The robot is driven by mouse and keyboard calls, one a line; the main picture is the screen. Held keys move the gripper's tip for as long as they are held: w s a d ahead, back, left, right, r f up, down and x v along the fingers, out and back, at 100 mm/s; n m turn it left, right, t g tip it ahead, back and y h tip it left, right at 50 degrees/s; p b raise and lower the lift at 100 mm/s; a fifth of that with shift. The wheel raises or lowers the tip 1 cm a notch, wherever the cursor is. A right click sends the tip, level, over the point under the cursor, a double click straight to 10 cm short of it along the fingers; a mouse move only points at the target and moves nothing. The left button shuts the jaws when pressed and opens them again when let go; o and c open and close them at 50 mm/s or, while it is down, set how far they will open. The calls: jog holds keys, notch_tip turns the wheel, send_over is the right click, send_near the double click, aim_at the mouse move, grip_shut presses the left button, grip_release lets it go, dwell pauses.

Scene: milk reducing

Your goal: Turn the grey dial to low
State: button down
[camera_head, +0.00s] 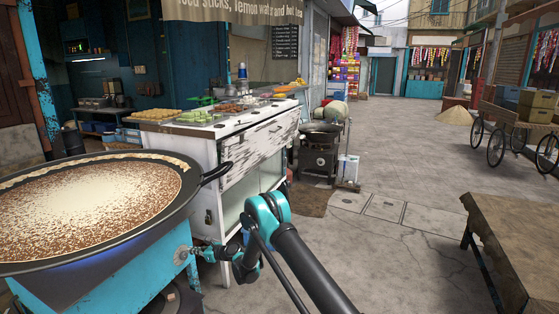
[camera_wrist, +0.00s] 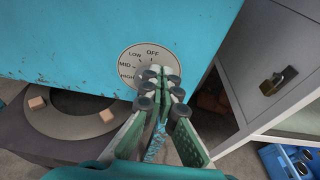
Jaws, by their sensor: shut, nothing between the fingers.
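The grey dial (camera_wrist: 133,68) is a round plate on the front of the blue stove, with OFF, LOW, MID and HIGH marked around its upper and left side. In the head view the dial (camera_head: 181,255) is a small disc on the stove's right side. My gripper (camera_wrist: 163,76) is shut and its fingertips are right at the dial, covering its middle and right part. The knob's pointing is hidden behind the fingertips, and I cannot tell whether they touch it. In the head view my gripper (camera_head: 197,250) reaches the dial from the right.
The blue stove (camera_wrist: 70,40) carries a wide dark pan (camera_head: 207,175) of light, brown-flecked contents, its handle sticking out right. A white cart (camera_head: 240,150) with a padlock (camera_wrist: 277,77) stands to the right. A wooden table (camera_head: 515,225) is at far right; open pavement lies between.

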jog(key=d, duration=0.1)
jog(key=s+d, duration=0.1)
jog(key=d, duration=0.1)
jog(key=shift+s+d, duration=0.15)
jog(key=shift+s, duration=0.1)
jog(key=d+r+n+h, duration=0.3)
jog(key=d+r+n, duration=0.3)
jog(key=d+r, duration=0.6)
jog(key=s+d+r+n+h, duration=0.25)
jog(key=s+d+r, duration=0.2)
jog(key=d, duration=0.35)
jog(key=s+d+r+n+h, duration=0.1)
jog(key=s+d+r+n, duration=0.35)
jog(key=d, duration=0.35)
jog(key=s+d+f+n+g+h, duration=0.1)
jog(key=s+d+n+h, duration=0.6)
jog(key=s+d, duration=2)
jog(key=s+n, duration=0.2)
jog(key=s, duration=0.2)
jog(key=shift+s+d+f, duration=0.15)
jog(key=shift+d+f, duration=0.05)
jog(key=shift+d, duration=0.1)
